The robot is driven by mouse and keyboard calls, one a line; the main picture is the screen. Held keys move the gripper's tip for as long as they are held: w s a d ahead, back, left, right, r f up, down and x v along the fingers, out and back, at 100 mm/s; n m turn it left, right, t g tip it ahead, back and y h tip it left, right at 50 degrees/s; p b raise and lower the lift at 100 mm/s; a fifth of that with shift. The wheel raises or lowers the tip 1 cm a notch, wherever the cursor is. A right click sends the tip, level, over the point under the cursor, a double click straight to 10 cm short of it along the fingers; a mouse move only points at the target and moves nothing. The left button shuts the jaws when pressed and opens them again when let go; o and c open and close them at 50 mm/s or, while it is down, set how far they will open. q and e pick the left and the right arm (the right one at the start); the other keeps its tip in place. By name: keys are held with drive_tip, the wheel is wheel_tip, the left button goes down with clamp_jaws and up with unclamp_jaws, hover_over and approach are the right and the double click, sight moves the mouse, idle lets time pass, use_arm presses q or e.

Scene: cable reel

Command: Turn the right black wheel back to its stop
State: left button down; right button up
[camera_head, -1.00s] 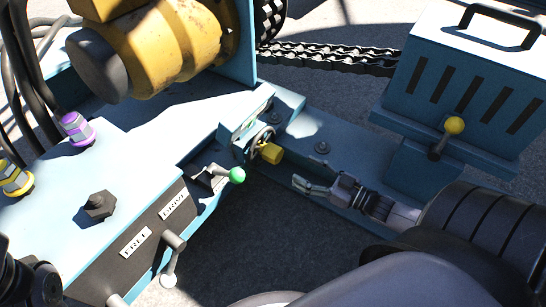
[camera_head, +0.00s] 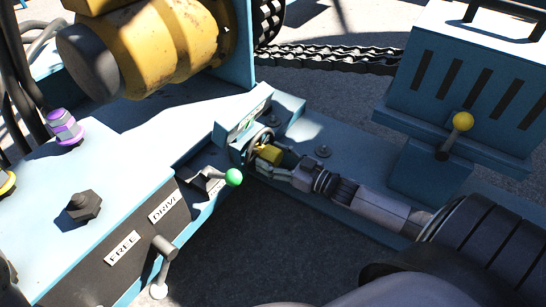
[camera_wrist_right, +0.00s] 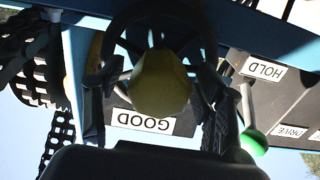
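The black wheel (camera_head: 257,136) is a small handwheel with a yellow hub knob (camera_head: 268,154), on the blue housing at the middle of the head view. In the right wrist view the black wheel (camera_wrist_right: 118,32) rings the faceted yellow knob (camera_wrist_right: 160,82). My right gripper (camera_head: 272,164) is at the knob, coming from the lower right. In the right wrist view its fingers (camera_wrist_right: 158,90) stand on either side of the knob, with visible gaps, so it looks open. The fingers partly cover the wheel's lower sides. My left gripper is not in view.
A green-knobbed lever (camera_head: 233,177) stands close left of the wheel. A "GOOD" label (camera_wrist_right: 142,122) shows behind the knob. A yellow-ball lever (camera_head: 462,121) is on the blue box at right.

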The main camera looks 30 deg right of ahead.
clamp_jaws()
idle(0.7)
